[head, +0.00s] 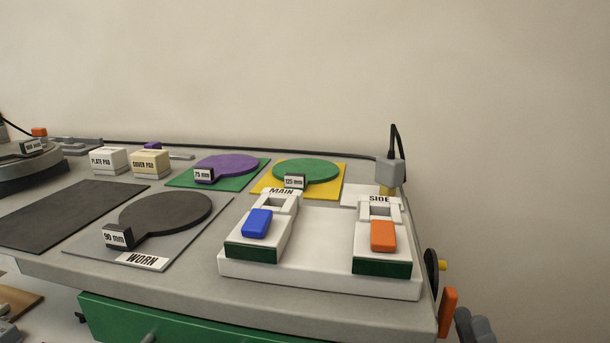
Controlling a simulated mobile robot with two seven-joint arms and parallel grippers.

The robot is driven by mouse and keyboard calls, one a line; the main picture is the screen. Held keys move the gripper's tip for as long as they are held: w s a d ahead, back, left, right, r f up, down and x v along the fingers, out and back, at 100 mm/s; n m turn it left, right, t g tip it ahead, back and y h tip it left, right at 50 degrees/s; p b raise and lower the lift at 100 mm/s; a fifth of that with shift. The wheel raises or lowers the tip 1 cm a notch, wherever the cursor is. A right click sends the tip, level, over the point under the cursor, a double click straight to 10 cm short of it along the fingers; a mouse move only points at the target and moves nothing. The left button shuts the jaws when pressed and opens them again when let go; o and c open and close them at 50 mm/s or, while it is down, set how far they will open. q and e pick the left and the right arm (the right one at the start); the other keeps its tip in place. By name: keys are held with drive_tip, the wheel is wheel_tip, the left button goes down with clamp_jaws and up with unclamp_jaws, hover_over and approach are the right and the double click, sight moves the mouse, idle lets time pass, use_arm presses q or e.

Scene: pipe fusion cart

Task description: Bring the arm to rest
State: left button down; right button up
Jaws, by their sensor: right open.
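My right gripper (473,326) shows only in part, as grey rounded shapes at the bottom edge, right of the cart's corner. It is open, and I see nothing held in it. It is apart from the things on the cart top (330,306). I cannot make out my left gripper.
A white base (318,278) holds the MAIN blue switch (257,223) and SIDE orange switch (384,236). Discs in grey (170,211), purple (232,164) and green (306,170) lie on mats. An orange bar (447,312) stands by the right edge. A cable runs behind.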

wheel_tip(320, 180, down, 9)
drive_tip(key=w+a+m+g+h, duration=0.1)
drive_tip(key=a+m+g+h, duration=0.1)
drive_tip(key=m+g+h, duration=1.35)
drive_tip(key=s+a+f+m+g+y, duration=0.25)
drive_tip(key=s+m, duration=0.25)
drive_tip(key=s, duration=0.6)
drive_tip(key=s+a+f+m+g+y, duration=0.1)
drive_tip(key=s+a+f+m+g, duration=0.2)
drive_tip(key=s+m, duration=0.5)
use_arm(q)
drive_tip(key=s+a+r+y+p, duration=0.1)
drive_tip(key=a+r+p, duration=0.1)
drive_tip(key=r+p, duration=0.5)
drive_tip(key=s+a+r+p, duration=0.1)
drive_tip(key=r+p, duration=0.6)
drive_tip(key=p, duration=0.8)
drive_tip(key=shift+a+r+y, duration=0.2)
drive_tip(key=shift+a+y, duration=0.2)
drive_tip(key=shift+a, duration=0.45)
use_arm(e)
drive_tip(key=w+a+r+n+t+y, duration=0.1)
drive_tip(key=w+r+t, duration=0.1)
drive_tip(key=r, duration=0.5)
drive_tip(key=w+a+r+n+t+y, duration=0.1)
drive_tip(key=w+a+r+n+t, duration=0.1)
drive_tip(key=r, duration=0.5)
drive_tip(key=shift+w+r+t, duration=0.2)
drive_tip(key=shift+w+t, duration=0.2)
drive_tip(key=shift+t, duration=0.5)
